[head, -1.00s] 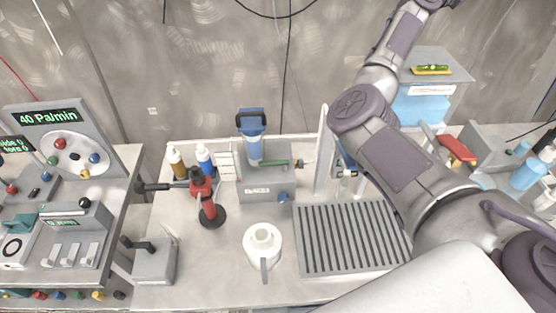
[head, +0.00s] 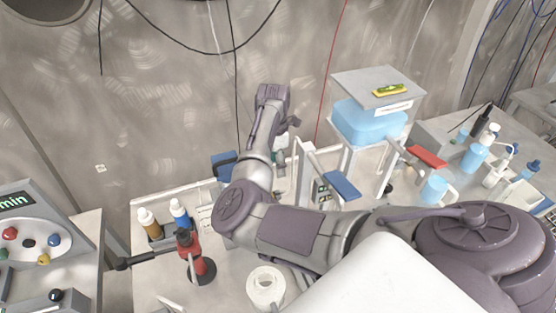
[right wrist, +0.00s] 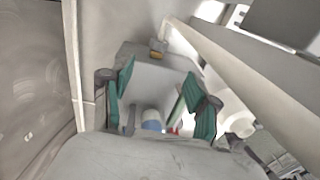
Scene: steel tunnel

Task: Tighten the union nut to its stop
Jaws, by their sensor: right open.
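I cannot make out the union nut for certain. In the right wrist view a small brass-coloured piece (right wrist: 157,48) shows on a grey block (right wrist: 135,52), just beyond my right gripper (right wrist: 160,72). I cannot tell whether it is the nut. The gripper's teal fingers are spread apart, with nothing held between them. In the head view my right gripper (head: 286,130) hangs at the back of the bench. My right arm hides most of the grey unit there; part of its blue top (head: 224,163) shows left of the arm. My left gripper is not in view.
A red tool on a stand (head: 190,255), brown (head: 149,222) and blue (head: 179,215) bottles and a white jug (head: 265,288) stand near my arm. A stand with a blue tank (head: 368,122) and a red-handled part (head: 427,156) are to the right. A control panel (head: 28,235) is left.

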